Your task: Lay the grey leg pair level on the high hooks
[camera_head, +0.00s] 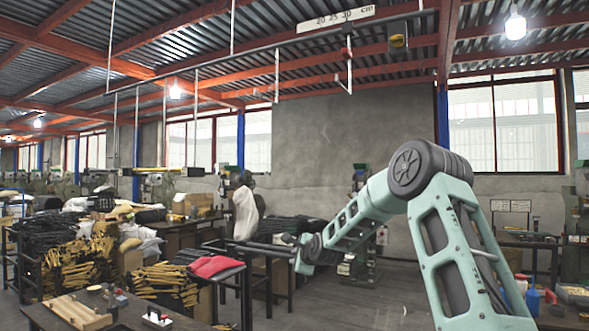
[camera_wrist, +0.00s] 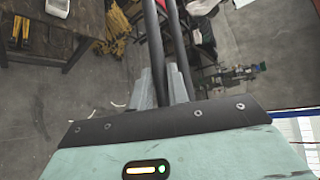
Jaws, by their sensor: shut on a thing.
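The grey leg pair (camera_wrist: 156,50) shows in the wrist view as two dark, nearly parallel bars running away from me. My gripper (camera_wrist: 163,88) is shut on it; the grip itself is mostly hidden behind the wrist housing. In the head view my gripper (camera_head: 298,243) is at mid-height, left of my arm, and the leg pair (camera_head: 262,246) sticks out to its left, roughly level. The high hooks are not clearly made out; a white hanging bracket (camera_head: 348,72) drops from the overhead rail in the head view.
A dark table with a red cloth (camera_head: 214,266) stands below and left of the leg pair. A front table carries a wooden tray (camera_head: 78,312). Yellow parts (camera_head: 75,262) are heaped at the left. Thin rods (camera_head: 196,95) hang from the ceiling. Bare floor lies at the centre.

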